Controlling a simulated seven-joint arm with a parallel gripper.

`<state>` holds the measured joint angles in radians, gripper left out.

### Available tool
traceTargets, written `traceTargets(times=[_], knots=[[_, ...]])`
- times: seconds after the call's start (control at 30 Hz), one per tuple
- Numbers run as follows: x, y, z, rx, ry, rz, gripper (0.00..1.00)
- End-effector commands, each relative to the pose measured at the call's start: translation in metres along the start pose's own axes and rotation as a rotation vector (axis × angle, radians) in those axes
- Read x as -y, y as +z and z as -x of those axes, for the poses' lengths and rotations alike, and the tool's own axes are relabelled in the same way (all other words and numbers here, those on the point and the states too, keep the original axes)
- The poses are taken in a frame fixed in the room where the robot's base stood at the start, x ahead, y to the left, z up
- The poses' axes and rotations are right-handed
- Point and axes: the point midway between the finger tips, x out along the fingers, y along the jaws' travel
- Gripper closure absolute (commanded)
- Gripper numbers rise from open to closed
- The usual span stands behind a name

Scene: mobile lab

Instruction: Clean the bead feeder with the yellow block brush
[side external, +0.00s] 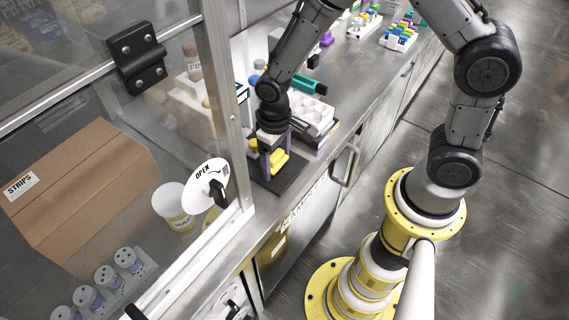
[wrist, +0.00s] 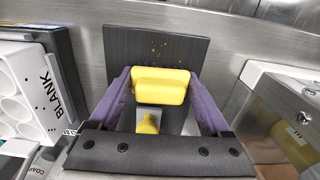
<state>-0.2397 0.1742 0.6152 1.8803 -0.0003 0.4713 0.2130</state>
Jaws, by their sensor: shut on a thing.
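My gripper (side external: 268,163) has purple fingers and is shut on the yellow block brush (side external: 279,158). In the wrist view the brush (wrist: 161,84) sits between the two fingertips, its long side across them. A smaller yellow piece (wrist: 148,124) shows behind it, between the fingers; I cannot tell whether it belongs to the brush. The brush is over a dark flat plate (wrist: 124,48) with several small brown specks on its far part. The plate also shows in the side view (side external: 291,177). I cannot tell for sure which thing is the bead feeder, or whether the brush touches the plate.
A white tray with round wells marked BLANK (wrist: 22,92) stands left of the plate in the wrist view. A metal box (wrist: 285,115) is on the right. In the side view, a glass-panelled frame (side external: 225,110) stands close left of my gripper, and the bench's front edge is close by.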

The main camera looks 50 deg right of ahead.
Motion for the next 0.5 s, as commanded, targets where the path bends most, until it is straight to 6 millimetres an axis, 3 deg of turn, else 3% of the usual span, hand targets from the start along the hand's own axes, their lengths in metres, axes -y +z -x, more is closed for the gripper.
traceTargets(times=[0.43,0.5], knots=[[-0.002,-0.041,0.000,0.000,0.000,-0.001,0.63],[-0.001,-0.041,0.005,-0.002,0.000,0.000,0.63]])
